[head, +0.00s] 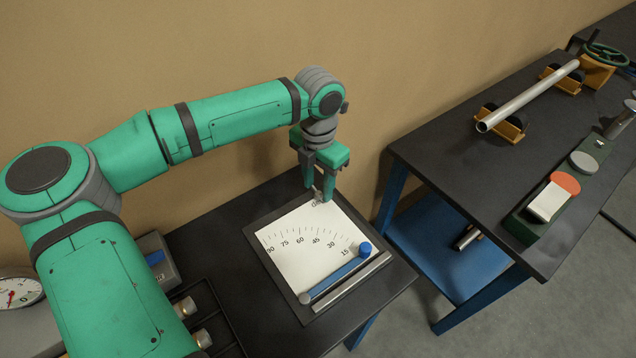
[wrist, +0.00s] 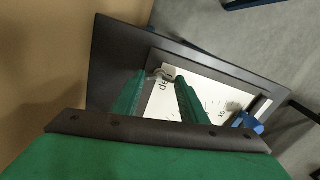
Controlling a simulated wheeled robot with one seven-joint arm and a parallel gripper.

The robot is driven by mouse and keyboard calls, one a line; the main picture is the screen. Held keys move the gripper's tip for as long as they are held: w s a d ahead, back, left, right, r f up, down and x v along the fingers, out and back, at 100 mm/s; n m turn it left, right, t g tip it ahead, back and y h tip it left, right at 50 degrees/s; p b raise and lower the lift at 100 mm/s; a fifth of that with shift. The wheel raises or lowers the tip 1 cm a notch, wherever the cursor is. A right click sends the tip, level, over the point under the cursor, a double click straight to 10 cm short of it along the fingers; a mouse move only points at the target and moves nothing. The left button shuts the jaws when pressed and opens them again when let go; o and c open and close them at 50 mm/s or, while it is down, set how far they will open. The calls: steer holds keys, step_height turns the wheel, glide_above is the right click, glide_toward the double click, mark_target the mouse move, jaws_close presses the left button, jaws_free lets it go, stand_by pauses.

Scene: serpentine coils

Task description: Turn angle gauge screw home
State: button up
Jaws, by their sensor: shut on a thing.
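The angle gauge (head: 305,232) is a white dial plate with printed degree marks in a dark frame, lying on the black table. Its blue arm (head: 336,276) with a blue knob (head: 364,249) lies along the plate's lower right side. My gripper (head: 319,195) is over the plate's far corner, shut on a small grey metal screw (head: 319,197). In the wrist view, the green fingers (wrist: 166,78) close on the screw beside the "deg" lettering. Most of the screw is hidden between the fingers.
A grey box (head: 158,262) and a round pressure dial (head: 18,291) are at the left. A second black table (head: 440,150) at the right carries a metal tube (head: 528,97) on yellow supports (head: 507,127) and a green block (head: 522,222). A gap separates the tables.

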mark_target(318, 189)
steer(key=m, duration=0.7)
steer(key=shift+r, duration=0.15)
steer(key=shift+c, duration=0.2)
steer(key=shift+w, duration=0.1)
steer(key=o, duration=1.1)
step_height(318, 189, up, 11)
steer(key=shift+f, duration=0.15)
stand_by(0.4)
